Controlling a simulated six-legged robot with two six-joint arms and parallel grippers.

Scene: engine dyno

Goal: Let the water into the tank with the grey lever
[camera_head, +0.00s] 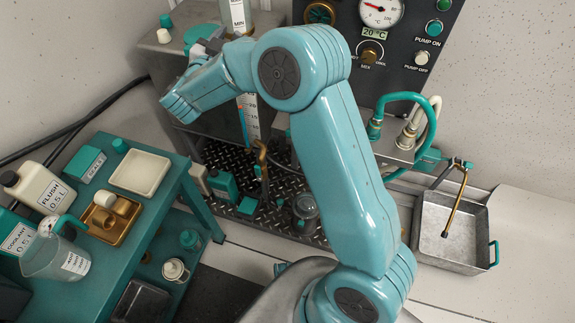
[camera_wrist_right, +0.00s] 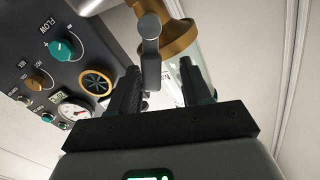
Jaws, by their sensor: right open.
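The grey lever (camera_wrist_right: 150,50) shows in the right wrist view. It hangs beside a brass fitting (camera_wrist_right: 180,32) on a clear tube (camera_wrist_right: 185,68). My right gripper (camera_wrist_right: 158,75) is open, with the lever in view between its two dark fingers. I see no finger closed on the lever, and cannot tell if either touches it. In the head view my right arm reaches up and left, and its gripper (camera_head: 210,44) is small and partly hidden beside the tank (camera_head: 238,14), marked MIN. The lever cannot be made out there. My left gripper is out of view.
The control panel (camera_head: 405,45) with gauge and pump buttons stands behind my arm; its knobs also show in the wrist view. A teal bench (camera_head: 185,205) with bottles and a jug (camera_head: 55,258) is at left. A metal tray (camera_head: 450,230) and hoses are at right.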

